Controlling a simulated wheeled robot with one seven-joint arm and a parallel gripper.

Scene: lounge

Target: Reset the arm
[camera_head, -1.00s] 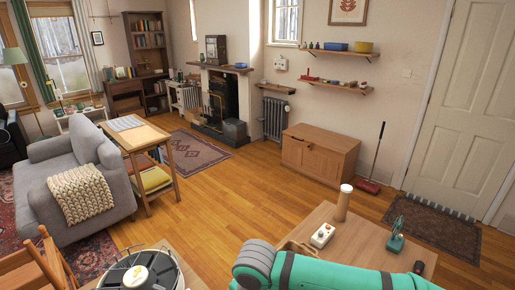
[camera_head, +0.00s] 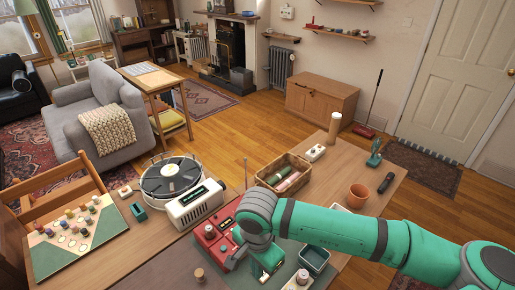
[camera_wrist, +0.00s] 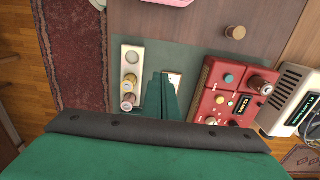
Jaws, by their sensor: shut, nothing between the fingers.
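My arm reaches in from the right in the head view, over a wooden table (camera_head: 100,262). My gripper (camera_head: 266,271) points down over the table's near part, beside a red device (camera_head: 205,232). In the wrist view my gripper (camera_wrist: 163,82) shows as two green fingers close together, shut and empty. I cannot tell how high the fingertips are above the table.
A game board (camera_head: 60,255) lies at the left. Open floor (camera_head: 235,130) lies beyond the table.

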